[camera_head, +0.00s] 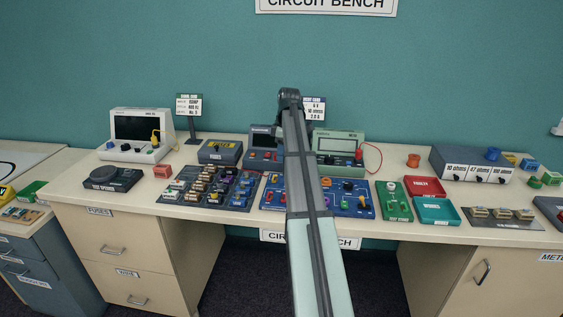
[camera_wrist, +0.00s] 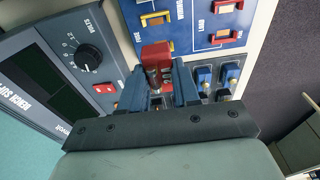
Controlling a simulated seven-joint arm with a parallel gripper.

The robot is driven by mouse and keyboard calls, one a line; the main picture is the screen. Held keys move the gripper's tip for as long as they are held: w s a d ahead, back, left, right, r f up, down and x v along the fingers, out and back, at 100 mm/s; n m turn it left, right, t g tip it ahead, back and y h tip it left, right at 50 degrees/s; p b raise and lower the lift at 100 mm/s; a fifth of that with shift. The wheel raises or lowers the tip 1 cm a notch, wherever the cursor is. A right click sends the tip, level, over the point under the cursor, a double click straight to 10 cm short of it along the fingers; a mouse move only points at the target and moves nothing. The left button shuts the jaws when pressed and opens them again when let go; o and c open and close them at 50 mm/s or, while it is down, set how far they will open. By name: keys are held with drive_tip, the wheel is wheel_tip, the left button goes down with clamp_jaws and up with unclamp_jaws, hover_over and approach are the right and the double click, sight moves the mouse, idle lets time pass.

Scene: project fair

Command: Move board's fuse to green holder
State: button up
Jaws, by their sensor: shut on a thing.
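In the wrist view my gripper (camera_wrist: 158,82) is shut on a red piece (camera_wrist: 156,53) with a metal cylinder at its near end. I cannot tell for sure whether this piece is the board's fuse. The blue circuit board (camera_wrist: 184,22) lies just beyond it, with small yellow, orange and red parts on it. In the head view the circuit board (camera_head: 353,205) is partly hidden by my arm, and my gripper is hidden behind the arm. A green holder-like panel (camera_head: 396,207) stands right of the board.
The bench supply (camera_wrist: 62,72) is close to my gripper's left. Blue parts with metal pins (camera_wrist: 205,76) are close on its right. In the head view, the fuse tray (camera_head: 208,203) is left of the board. Red (camera_head: 424,188) and teal (camera_head: 437,214) trays lie farther right.

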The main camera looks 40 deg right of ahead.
drive_tip(key=shift+s+d+r, duration=0.15)
drive_tip(key=shift+d+r, duration=0.1)
drive_tip(key=shift+r, duration=0.1)
drive_tip(key=s+d+m, duration=0.4)
drive_tip(key=s+d, duration=1.3)
drive_tip(key=d, duration=0.1)
drive_tip(key=s+d+n, duration=0.2)
drive_tip(key=s+n, duration=0.2)
drive_tip(key=s, duration=1.5)
drive_tip(key=shift+s+d+f, duration=0.3)
drive_tip(key=shift+d+f, duration=0.1)
drive_tip(key=shift+f, duration=0.15)
drive_tip(key=shift+f, duration=3.55)
